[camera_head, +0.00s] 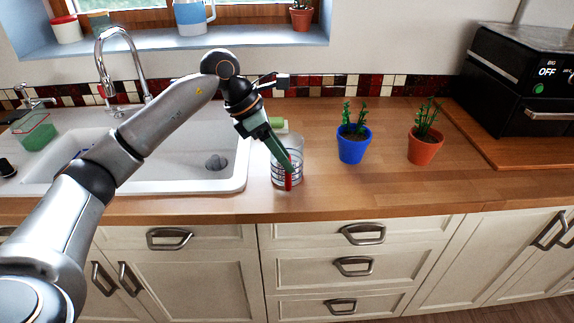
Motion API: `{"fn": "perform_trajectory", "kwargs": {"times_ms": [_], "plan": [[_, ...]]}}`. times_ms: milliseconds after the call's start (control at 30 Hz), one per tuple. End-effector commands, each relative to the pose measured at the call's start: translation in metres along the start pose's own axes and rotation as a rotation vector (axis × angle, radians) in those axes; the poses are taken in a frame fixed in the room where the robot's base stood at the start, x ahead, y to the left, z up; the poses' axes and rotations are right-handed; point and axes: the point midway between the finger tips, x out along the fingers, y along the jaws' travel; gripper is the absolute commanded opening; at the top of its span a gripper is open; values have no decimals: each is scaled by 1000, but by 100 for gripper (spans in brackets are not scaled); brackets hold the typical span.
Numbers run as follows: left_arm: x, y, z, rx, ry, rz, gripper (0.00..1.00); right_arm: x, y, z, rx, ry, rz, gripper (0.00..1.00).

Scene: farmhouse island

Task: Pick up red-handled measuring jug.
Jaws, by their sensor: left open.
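The measuring jug (281,178) is clear with dark markings and a red handle (289,181) facing the front. It stands upright on the wooden counter, just right of the sink. My left gripper (288,166) reaches down over the jug from the upper left, its fingers at the jug's rim and the top of the handle. It is open. Its fingers partly hide the jug, and I cannot tell whether they touch the handle. My right gripper is not in view.
A white sink (170,158) with a tall faucet (118,62) lies left of the jug. A blue pot (352,148) and an orange pot (424,150) with plants stand to the right. A black oven (512,85) is at the far right. Counter between the jug and blue pot is clear.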

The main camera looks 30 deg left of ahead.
Motion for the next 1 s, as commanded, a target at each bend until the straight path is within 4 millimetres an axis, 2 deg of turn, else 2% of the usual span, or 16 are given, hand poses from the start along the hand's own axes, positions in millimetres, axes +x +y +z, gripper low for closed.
{"fn": "perform_trajectory", "kwargs": {"times_ms": [33, 100, 233, 500, 833, 1000], "plan": [[-16, 12, -6, 3, 39, 50, 56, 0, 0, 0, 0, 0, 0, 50], [-30, 22, -14, 3, 82, 94, 56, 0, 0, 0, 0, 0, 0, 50], [-34, 29, -21, 3, 117, 124, 56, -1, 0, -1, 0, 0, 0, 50], [12, 33, -27, 2, 118, 121, 56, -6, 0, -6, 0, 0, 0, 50], [42, 35, -29, 3, 115, 120, 56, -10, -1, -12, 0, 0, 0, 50], [69, 34, -33, 2, 114, 119, 56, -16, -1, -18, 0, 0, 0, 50]]}}
